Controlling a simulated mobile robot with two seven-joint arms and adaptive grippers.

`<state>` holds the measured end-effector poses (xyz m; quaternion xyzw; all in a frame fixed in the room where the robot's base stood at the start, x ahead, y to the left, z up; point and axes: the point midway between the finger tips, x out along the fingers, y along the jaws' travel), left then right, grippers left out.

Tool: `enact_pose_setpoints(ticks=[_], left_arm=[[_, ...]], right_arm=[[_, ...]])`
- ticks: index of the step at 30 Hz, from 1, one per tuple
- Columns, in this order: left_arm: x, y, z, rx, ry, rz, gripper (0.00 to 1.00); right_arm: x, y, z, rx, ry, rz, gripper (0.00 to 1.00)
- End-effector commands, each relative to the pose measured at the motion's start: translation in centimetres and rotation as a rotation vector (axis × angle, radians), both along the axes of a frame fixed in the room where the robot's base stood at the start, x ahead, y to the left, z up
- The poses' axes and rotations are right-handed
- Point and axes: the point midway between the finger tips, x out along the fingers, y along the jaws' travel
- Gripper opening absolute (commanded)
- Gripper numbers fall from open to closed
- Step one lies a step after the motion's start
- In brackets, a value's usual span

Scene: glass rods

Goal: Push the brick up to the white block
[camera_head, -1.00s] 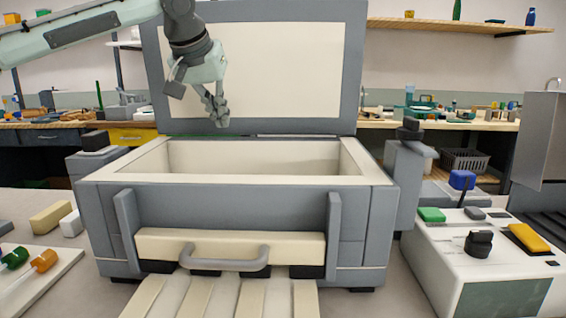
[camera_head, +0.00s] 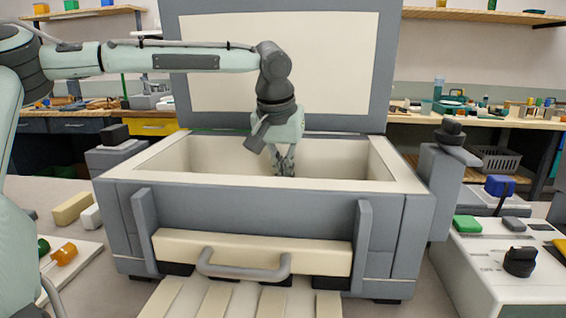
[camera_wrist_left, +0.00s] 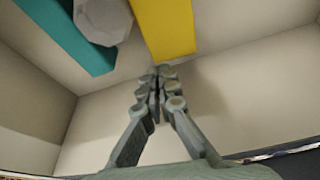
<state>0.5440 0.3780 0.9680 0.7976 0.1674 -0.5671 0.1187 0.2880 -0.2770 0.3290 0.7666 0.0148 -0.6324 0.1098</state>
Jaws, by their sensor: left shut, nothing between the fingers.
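My left gripper (camera_head: 284,172) reaches down into the open grey box, its fingers shut and empty. In the left wrist view its fingertips (camera_wrist_left: 160,75) are together near the lower end of a yellow bar (camera_wrist_left: 163,28). A pale many-sided block (camera_wrist_left: 103,20) and a teal bar (camera_wrist_left: 70,38) lie to the left of it. Contact between fingers and bar cannot be told. In the head view the box wall hides these. A pale yellow brick (camera_head: 72,208) and a small white block (camera_head: 91,217) lie close together on the table, left of the box. My right gripper is not in view.
The box (camera_head: 240,215) has thick cream walls and a raised lid (camera_head: 285,70) behind. A front handle (camera_head: 245,268) sticks out below. A control unit (camera_head: 500,265) stands at the right. A tray with coloured-handled tools (camera_head: 64,252) is at the left.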

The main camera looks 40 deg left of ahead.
Motion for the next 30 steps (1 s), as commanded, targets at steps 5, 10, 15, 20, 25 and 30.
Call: enact_pose_setpoints(ticks=[5, 10, 15, 20, 25, 30], left_arm=[[0.2, 0.1, -0.4, 0.0, -0.002, 0.0, 0.0], [0.2, 0.1, -0.3, 0.0, -0.002, 0.0, 0.0], [-0.4, -0.2, -0.2, 0.0, -0.004, -0.002, 0.0], [-1.5, -0.7, -0.3, 0.001, -0.002, -0.002, 0.0], [-1.5, -0.7, -0.4, 0.0, -0.001, 0.0, 0.0], [-1.5, -0.6, -0.2, 0.0, -0.002, 0.0, 0.0]], right_arm=[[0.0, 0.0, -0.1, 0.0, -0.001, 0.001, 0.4], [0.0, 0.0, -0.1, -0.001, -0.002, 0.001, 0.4], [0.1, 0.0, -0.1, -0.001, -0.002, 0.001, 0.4], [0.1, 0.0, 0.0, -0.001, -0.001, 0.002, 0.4], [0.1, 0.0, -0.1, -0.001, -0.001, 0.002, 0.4], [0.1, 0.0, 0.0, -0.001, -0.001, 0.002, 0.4]])
